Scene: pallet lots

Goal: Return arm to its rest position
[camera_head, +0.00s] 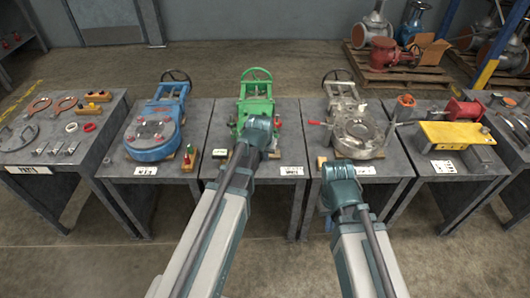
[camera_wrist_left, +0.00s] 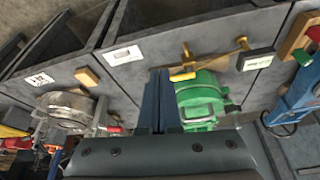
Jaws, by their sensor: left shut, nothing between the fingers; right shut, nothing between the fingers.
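My left arm reaches up the middle of the head view, its wrist (camera_head: 256,132) in front of the green valve (camera_head: 257,98) and hiding part of it. In the left wrist view my left gripper (camera_wrist_left: 159,75) has its blue fingers together with nothing between them; the green valve (camera_wrist_left: 200,98) shows just right of them. Whether they touch it I cannot tell. My right arm is bent at the lower right of the head view. Its gripper (camera_head: 328,223) points down by the front edge of the grey valve's table, shut and mostly hidden by the wrist.
A row of grey tables holds a blue valve (camera_head: 154,132), a grey valve (camera_head: 355,125) and a yellow block (camera_head: 456,133). A parts table (camera_head: 95,150) stands at far left. A pallet (camera_head: 400,76) with red valves lies behind. The floor before the tables is clear.

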